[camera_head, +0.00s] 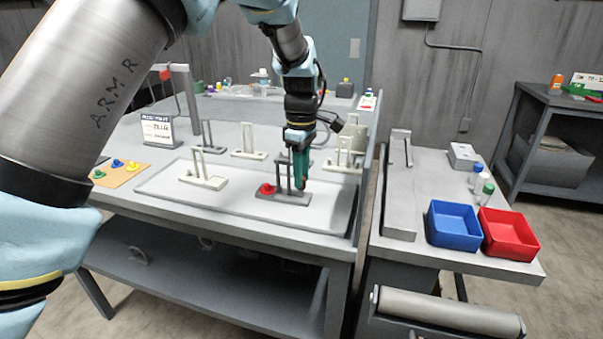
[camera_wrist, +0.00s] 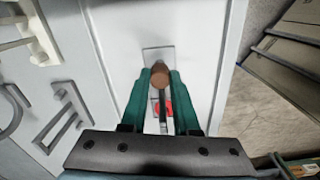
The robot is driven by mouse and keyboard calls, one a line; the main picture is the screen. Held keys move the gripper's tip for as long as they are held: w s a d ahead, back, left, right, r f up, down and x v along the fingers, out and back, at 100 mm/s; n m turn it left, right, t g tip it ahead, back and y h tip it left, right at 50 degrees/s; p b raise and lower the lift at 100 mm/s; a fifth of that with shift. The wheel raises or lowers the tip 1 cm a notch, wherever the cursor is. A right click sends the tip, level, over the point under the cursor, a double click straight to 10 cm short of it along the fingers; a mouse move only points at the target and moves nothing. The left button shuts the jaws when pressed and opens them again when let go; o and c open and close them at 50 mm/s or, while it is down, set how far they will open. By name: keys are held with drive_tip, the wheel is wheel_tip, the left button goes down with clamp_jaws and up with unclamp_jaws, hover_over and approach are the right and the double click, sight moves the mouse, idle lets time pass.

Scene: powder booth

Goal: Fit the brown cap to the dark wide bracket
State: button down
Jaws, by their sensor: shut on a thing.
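My gripper (camera_head: 302,183) has teal fingers pointing down. In the wrist view its fingertips (camera_wrist: 160,75) are closed on the brown cap (camera_wrist: 160,77). The dark bracket (camera_head: 284,198), a flat base with upright posts, stands on the pale tray, right of its middle. The held cap is at the bracket's right side in the head view. I cannot tell whether they touch. A red cap (camera_head: 266,189) is at the bracket's left end and shows below the brown cap in the wrist view (camera_wrist: 163,107). The fingers hide part of the bracket.
A cream bracket (camera_head: 203,182) stands on the tray (camera_head: 160,189) to the left. Several more brackets (camera_head: 248,153) stand behind the tray. A board with coloured caps (camera_head: 118,172) lies at left. Blue (camera_head: 453,225) and red (camera_head: 509,234) bins are on the right side table.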

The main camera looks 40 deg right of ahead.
drive_tip(key=shift+f+b, duration=0.5)
drive_tip(key=shift+f, duration=0.65)
idle(0.4)
drive_tip(key=c, duration=0.6)
unclamp_jaws()
